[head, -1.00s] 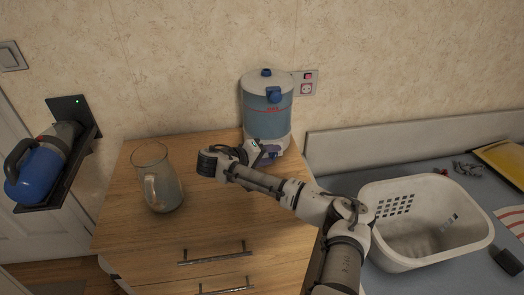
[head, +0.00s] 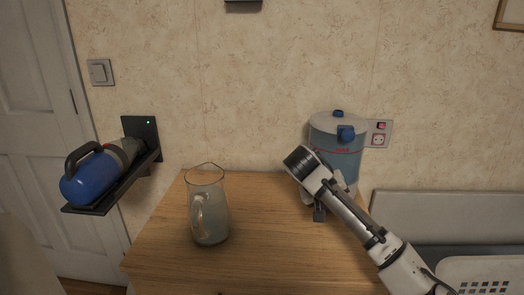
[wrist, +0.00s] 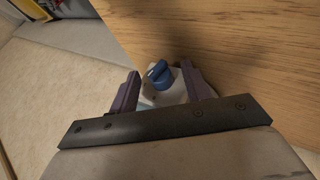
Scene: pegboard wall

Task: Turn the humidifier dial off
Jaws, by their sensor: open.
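The humidifier (head: 350,160) stands at the back right of the wooden cabinet top, against the wall. It has a white lid, a bluish tank and a blue part high on its front. My forearm and wrist cover its lower front in the head view. In the wrist view a blue dial (wrist: 158,75) with a raised grip sits on the white base. My gripper (wrist: 160,80) is open, with one purple finger on each side of the dial. I cannot tell whether either finger touches it. In the head view the fingers are mostly hidden.
A glass pitcher (head: 209,219) stands on the cabinet top (head: 265,250), left of my arm. A blue handheld vacuum (head: 92,178) rests on a wall shelf at left. A wall socket (head: 378,140) is right of the humidifier. A white basket (head: 480,268) is at lower right.

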